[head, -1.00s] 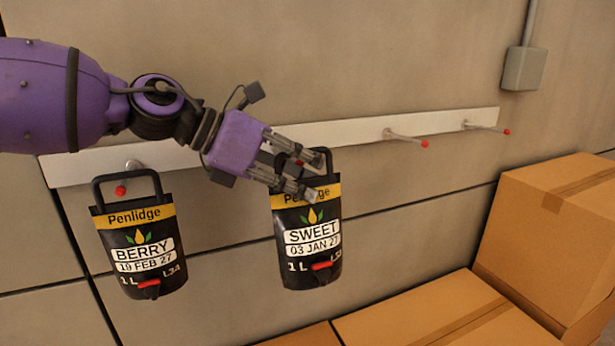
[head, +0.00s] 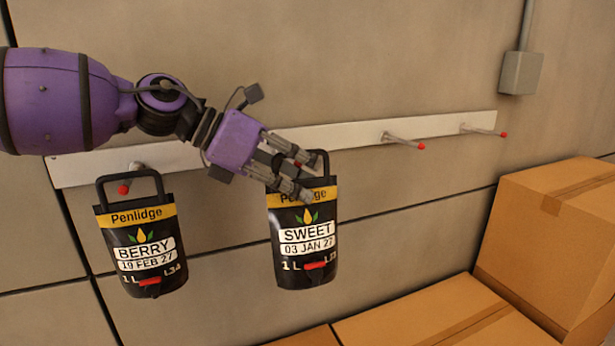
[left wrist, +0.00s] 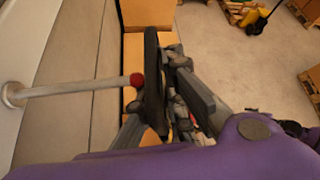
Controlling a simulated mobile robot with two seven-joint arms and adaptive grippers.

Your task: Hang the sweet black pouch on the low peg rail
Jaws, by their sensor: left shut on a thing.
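The sweet black pouch (head: 306,262), with a yellow band and a white SWEET label, hangs upright below my left gripper (head: 305,180). The gripper is shut on its black handle (head: 324,163). In the left wrist view, the handle (left wrist: 153,85) is between the fingers (left wrist: 165,95). A red-tipped peg (left wrist: 75,88) points at the handle, its tip right beside or touching it. I cannot tell whether the tip is inside the loop. The pale low peg rail (head: 350,134) runs along the wall behind the gripper. My right gripper is not in view.
A black BERRY pouch (head: 140,270) hangs from the rail's left peg (head: 124,189). Two bare red-tipped pegs (head: 405,140) (head: 482,130) stick out on the right. Cardboard boxes (head: 550,220) stand at lower right. A grey box (head: 521,73) is fixed on the wall.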

